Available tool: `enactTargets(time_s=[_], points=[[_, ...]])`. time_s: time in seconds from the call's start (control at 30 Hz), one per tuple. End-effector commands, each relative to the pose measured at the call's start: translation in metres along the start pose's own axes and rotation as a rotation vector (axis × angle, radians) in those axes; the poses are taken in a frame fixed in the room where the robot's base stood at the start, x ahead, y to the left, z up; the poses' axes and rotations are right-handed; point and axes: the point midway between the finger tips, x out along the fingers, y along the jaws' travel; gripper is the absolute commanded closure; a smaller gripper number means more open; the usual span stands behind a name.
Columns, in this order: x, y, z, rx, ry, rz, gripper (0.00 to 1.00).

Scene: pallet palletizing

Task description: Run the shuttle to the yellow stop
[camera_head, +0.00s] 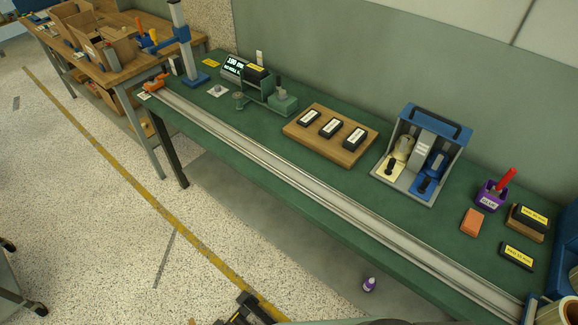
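A long pale metal rail (330,201) runs along the front of the green bench, from the far left to the near right. An orange piece (157,83) sits at its far left end. A blue and metal part (529,305) stands at its near right end, partly cut off. I cannot tell which piece is the shuttle, and no yellow stop is clearly recognisable. A dark part with yellow bits at the bottom edge, which seems to be my gripper (246,309), is over the floor, away from the rail. It is mostly cut off and its fingers are unclear.
On the green bench (232,120) behind the rail stand a wooden board (304,137) with black blocks, a blue-grey caddy (436,140), a purple cup (491,195) and an orange block (472,221). A small bottle (369,284) is below the front edge. The floor at left is mostly clear.

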Motion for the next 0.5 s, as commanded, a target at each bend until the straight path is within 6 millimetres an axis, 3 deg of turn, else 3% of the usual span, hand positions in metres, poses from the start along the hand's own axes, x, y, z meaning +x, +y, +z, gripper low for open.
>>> enactTargets(time_s=[0.5], points=[[-0.0003,0.0057,-0.0051,-0.011,-0.001,0.000,0.95]])
